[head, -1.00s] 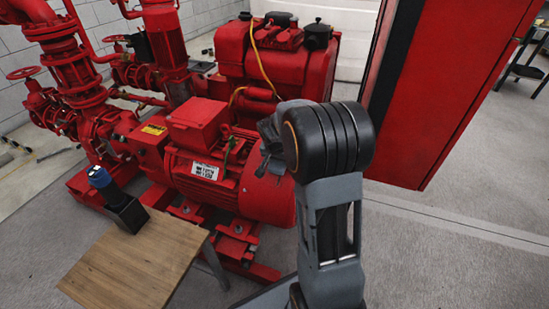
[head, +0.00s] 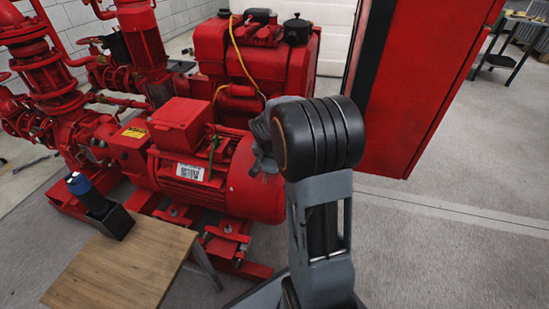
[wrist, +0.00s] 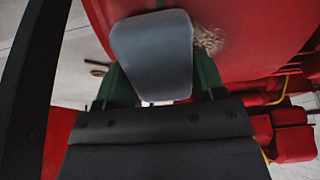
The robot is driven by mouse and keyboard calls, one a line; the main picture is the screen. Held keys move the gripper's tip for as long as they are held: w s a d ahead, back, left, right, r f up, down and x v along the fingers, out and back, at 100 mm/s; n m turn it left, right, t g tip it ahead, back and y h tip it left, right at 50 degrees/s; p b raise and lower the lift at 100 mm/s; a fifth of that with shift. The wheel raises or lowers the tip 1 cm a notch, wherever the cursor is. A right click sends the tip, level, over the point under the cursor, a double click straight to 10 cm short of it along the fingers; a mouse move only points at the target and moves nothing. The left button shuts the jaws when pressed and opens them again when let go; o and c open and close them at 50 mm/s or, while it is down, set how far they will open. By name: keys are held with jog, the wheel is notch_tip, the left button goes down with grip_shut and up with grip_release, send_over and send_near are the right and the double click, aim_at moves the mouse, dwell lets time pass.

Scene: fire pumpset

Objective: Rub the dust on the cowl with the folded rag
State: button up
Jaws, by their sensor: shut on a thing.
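The folded rag (wrist: 152,50) is a flat blue-grey pad. My gripper (wrist: 160,84), with green fingers, is shut on it in the wrist view. The cowl (wrist: 255,30) is a rounded red surface behind the rag; in the head view it is the right end of the red motor (head: 258,187). A pale, speckled dust patch (wrist: 208,40) shows on the cowl just right of the rag's upper edge. The rag overlaps the cowl in the picture; I cannot tell whether it touches. In the head view my arm hides the rag and the dust.
A wooden table (head: 125,265) stands at the lower left with a blue-topped item in a black holder (head: 112,222). A tall red cabinet (head: 420,90) is at right.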

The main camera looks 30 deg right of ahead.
jog(key=shift+w+a, duration=2.2)
jog(key=shift+w, duration=0.05)
jog(key=shift+r, duration=0.2)
jog(key=shift+p+v, duration=1.6)
jog(key=shift+v, duration=1.3)
jog(key=shift+r, duration=0.1)
jog(key=p+v, duration=0.1)
jog(key=v, duration=0.1)
jog(key=shift+s+a+r+p, duration=0.1)
jog(key=shift+r+p, duration=0.25)
jog(key=shift+f, duration=0.1)
jog(key=b, duration=0.5)
send_over(256, 158)
jog(key=s+a, duration=0.1)
jog(key=a, duration=0.1)
jog(key=shift+d+f, duration=0.15)
jog(key=shift+f, duration=1.5)
jog(key=shift+d+f, duration=0.1)
jog(key=shift+f, duration=1.5)
